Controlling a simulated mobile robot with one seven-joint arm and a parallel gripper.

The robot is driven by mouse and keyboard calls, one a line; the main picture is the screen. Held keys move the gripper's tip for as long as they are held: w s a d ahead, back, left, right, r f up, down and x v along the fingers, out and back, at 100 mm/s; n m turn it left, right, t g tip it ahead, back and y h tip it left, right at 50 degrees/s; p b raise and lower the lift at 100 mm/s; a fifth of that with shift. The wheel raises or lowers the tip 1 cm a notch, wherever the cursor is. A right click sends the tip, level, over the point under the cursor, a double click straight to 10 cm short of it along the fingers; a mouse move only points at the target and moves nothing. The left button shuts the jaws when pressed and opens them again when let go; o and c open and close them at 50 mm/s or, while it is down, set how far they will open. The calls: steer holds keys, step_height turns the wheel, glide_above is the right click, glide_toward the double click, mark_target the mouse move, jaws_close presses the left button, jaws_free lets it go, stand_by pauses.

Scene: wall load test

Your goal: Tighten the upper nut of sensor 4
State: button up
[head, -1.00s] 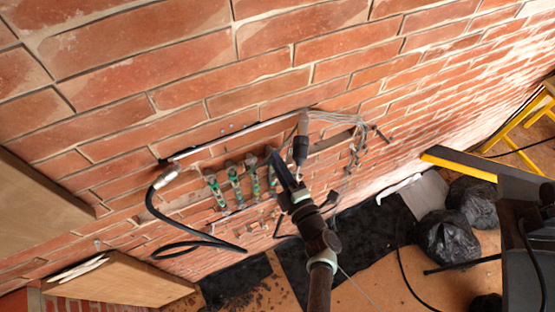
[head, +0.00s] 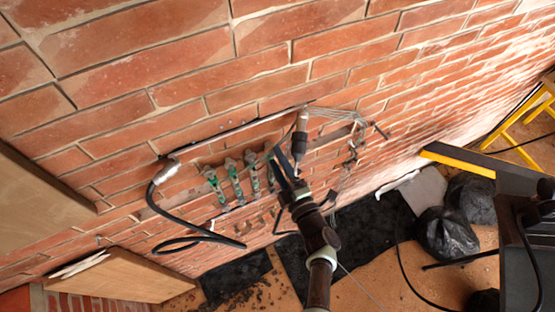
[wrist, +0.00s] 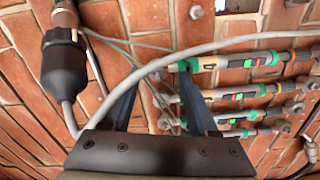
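Several green and grey rod-shaped sensors sit side by side on the brick wall; I see no number on them. In the head view the rightmost sensor (head: 252,172) that shows clearly is just left of my gripper (head: 280,163). In the wrist view the fingers of my gripper (wrist: 157,82) are spread apart, with nothing seen between them but cables and wall. The right fingertip overlaps the left end of the top sensor (wrist: 245,61); I cannot tell whether it touches. Other sensors (wrist: 240,92) lie below it. Which nut is the upper one of sensor 4 is unclear.
A black connector (wrist: 63,68) with a grey cable (wrist: 200,49) crosses close in front of my fingers; the connector also shows in the head view (head: 299,146). A black hose (head: 190,232) loops at left. Wooden boards (head: 120,275) stand left; black bags (head: 445,232) lie right.

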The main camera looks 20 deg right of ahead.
steer(key=shift+w, duration=0.15)
steer(key=s+b, duration=0.1)
steer(key=s, duration=1.2)
steer(key=shift+d, duration=0.2)
steer(key=shift+s, duration=0.1)
